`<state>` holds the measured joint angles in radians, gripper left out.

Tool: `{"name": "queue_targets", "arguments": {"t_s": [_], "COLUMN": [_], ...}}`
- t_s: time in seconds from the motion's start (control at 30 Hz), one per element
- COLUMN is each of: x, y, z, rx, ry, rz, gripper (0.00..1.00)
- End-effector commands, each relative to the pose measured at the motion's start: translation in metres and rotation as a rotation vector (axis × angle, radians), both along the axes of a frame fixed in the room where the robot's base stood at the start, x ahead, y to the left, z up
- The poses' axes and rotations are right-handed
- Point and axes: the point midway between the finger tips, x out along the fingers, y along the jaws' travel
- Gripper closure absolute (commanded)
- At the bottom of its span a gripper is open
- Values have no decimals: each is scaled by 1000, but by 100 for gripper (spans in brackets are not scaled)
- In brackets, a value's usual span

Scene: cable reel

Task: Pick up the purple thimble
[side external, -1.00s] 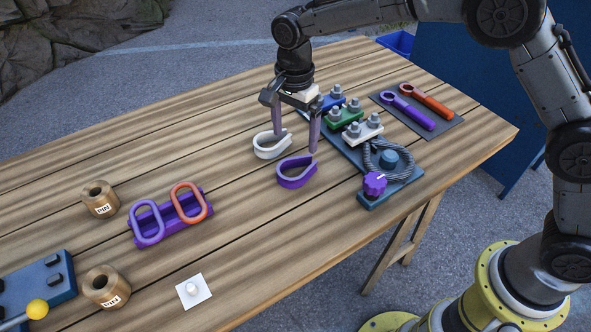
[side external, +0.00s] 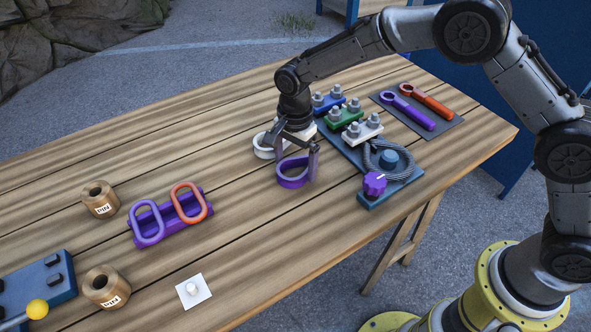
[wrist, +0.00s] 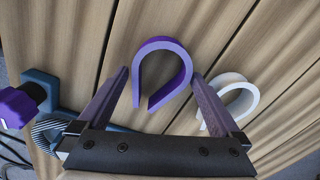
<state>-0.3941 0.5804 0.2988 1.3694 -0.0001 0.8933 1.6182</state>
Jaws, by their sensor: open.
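The purple thimble (side external: 291,180) is a teardrop-shaped loop lying on the wooden table. In the wrist view the purple thimble (wrist: 163,64) lies just ahead of and between my fingertips, its round end pointing away from me. My gripper (side external: 295,166) is low over the table, open, with its fingers on either side of the thimble. In the wrist view my gripper (wrist: 160,76) has nothing clamped between its fingers. A white thimble (side external: 264,152) lies close by. In the wrist view the white thimble (wrist: 231,100) sits just outside the right finger; whether they touch is unclear.
A blue board with clamps, a coiled cable (side external: 397,163) and a purple knob (side external: 374,184) stands right of the thimble. A purple rack (side external: 171,219) with two links and wooden spools (side external: 100,199) are to the left. Bare table lies between.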

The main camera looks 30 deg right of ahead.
Motion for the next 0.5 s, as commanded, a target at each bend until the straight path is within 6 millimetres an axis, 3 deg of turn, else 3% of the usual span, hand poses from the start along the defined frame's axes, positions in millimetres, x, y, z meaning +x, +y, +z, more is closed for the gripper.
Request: {"name": "queue_targets", "arguments": {"t_s": [0.07,0.5], "x": [0,1], "y": [0,0], "z": [0,1], "rx": [0,1], "ry": [0,-2], "rz": [0,0], "gripper": [9,86]}}
